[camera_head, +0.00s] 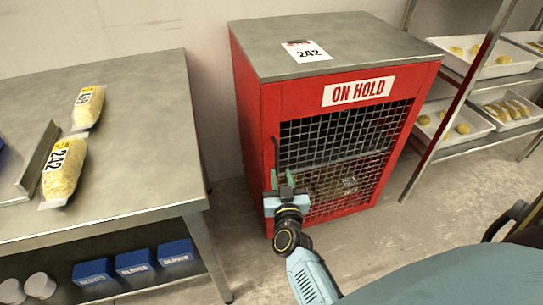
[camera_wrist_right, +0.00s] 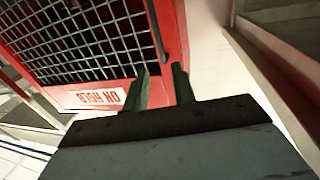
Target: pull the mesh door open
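The red cabinet (camera_head: 250,110) has a black mesh door (camera_head: 345,130) in a red frame, and the door looks shut. The mesh also shows in the right wrist view (camera_wrist_right: 85,40), turned over. A dark upright handle (camera_head: 276,152) is at the door's left edge; in the right wrist view the dark bar (camera_wrist_right: 156,35) runs toward the gap between my fingertips. My right gripper (camera_head: 283,177) is at the handle's lower part, its two green fingers (camera_wrist_right: 163,72) apart. I cannot tell whether they touch the handle. My left gripper is out of view.
A steel table (camera_head: 140,130) with bagged goods (camera_head: 65,168) stands left, blue boxes (camera_head: 134,261) on its lower shelf. A rack with trays (camera_head: 490,65) stands right of the cabinet. An "ON HOLD" sign (camera_head: 358,91) tops the door. Floor in front shows clear.

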